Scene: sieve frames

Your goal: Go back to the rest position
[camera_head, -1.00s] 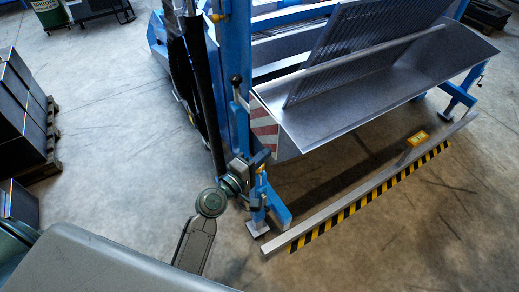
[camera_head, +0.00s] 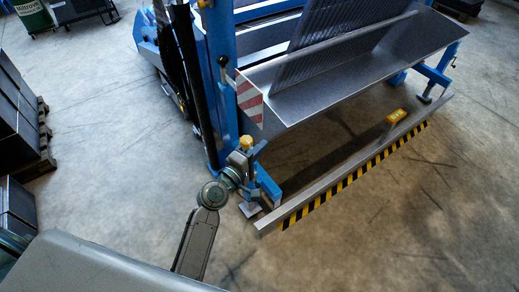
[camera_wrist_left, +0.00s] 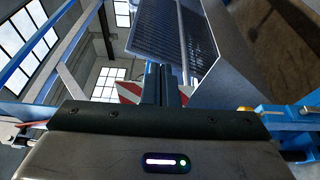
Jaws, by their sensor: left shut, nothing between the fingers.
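My left arm comes in from the bottom left of the head view. Its gripper (camera_head: 259,149) is in front of the blue machine post, overlapping the yellow-topped clamp (camera_head: 246,142) in the picture; I cannot tell whether they touch. In the left wrist view the two dark fingers (camera_wrist_left: 165,85) are together, shut and empty, pointing towards the red-and-white striped panel (camera_wrist_left: 131,92). My right gripper is in neither view.
A blue machine frame (camera_head: 221,38) carries a metal trough (camera_head: 340,85) and a perforated sieve panel (camera_head: 335,40). A low rail (camera_head: 345,172) with black-and-yellow striping runs along the floor. Dark crates (camera_head: 15,120) stand left. The floor (camera_head: 105,150) between is clear.

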